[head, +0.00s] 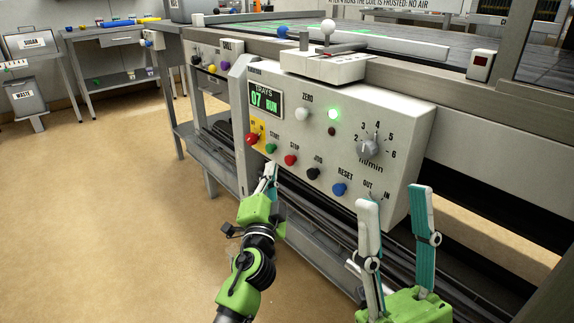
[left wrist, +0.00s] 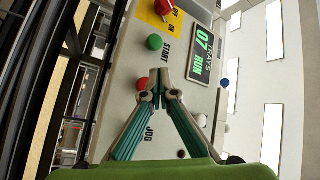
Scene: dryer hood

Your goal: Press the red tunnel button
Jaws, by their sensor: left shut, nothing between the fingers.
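The white control panel (head: 330,140) has a red button (head: 290,160) labelled STOP, with a green START button (head: 270,148) to its left and a black JOG button (head: 313,173) to its right. A red knob (head: 251,139) sits on a yellow plate at the panel's left end. No button is visibly labelled tunnel. My left gripper (head: 271,168) is shut and empty, below the START button. In the left wrist view, the red button (left wrist: 142,84) shows just left of the closed fingertips (left wrist: 160,78); contact cannot be told. My right gripper (head: 396,205) is open and empty, near the panel's lower right.
A blue RESET button (head: 339,189) and a grey speed dial (head: 369,145) are also on the panel. The display (head: 265,99) reads 07 RUN. A second panel (head: 212,62) with black, yellow and purple knobs stands behind left. Open floor (head: 110,190) lies to the left.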

